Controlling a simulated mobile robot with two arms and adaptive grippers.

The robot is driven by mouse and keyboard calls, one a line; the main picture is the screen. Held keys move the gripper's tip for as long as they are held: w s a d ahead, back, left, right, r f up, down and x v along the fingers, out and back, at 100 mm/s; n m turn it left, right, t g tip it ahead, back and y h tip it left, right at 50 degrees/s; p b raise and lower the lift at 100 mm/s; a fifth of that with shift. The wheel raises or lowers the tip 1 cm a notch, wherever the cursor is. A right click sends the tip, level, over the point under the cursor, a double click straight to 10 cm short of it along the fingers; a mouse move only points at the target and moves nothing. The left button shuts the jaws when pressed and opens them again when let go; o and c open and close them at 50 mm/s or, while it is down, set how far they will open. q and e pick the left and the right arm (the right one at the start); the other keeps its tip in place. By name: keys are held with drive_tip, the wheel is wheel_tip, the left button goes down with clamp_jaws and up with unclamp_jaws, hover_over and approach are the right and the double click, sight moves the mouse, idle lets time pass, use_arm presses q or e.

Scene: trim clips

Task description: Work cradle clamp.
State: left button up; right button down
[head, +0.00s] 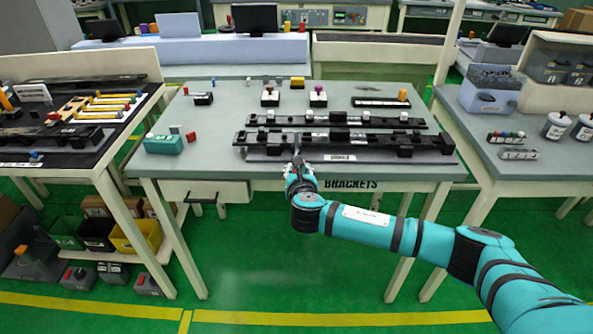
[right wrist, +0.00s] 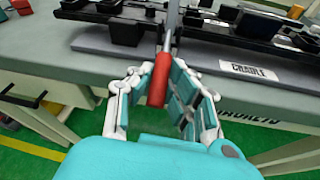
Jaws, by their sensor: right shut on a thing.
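The cradle (head: 400,158) is a long grey base with black fixtures, near the front edge of the middle table. Its white label reads CRADLE (right wrist: 249,70). The clamp has a red handle (right wrist: 158,82) on a thin metal rod (right wrist: 169,33) at the cradle's front. My right gripper (head: 297,168) reaches in from the right, at the cradle's front left. In the right wrist view its fingers (right wrist: 163,75) are shut around the red handle, which stands upright between them. The clamp's far end is hidden at the picture's top. My left gripper is not in view.
A second black rail (head: 270,121) lies behind the cradle. A teal box (head: 163,145) and a red block (head: 191,136) are at the table's left. Small clips stand along the back. A side table (head: 500,165) is at the right. The table's middle left is clear.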

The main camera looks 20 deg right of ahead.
drive_tip(key=shift+a, duration=0.1)
drive_tip(key=c, duration=1.3)
unclamp_jaws()
drive_tip(key=shift+o, duration=0.2)
drive_tip(key=v, duration=1.2)
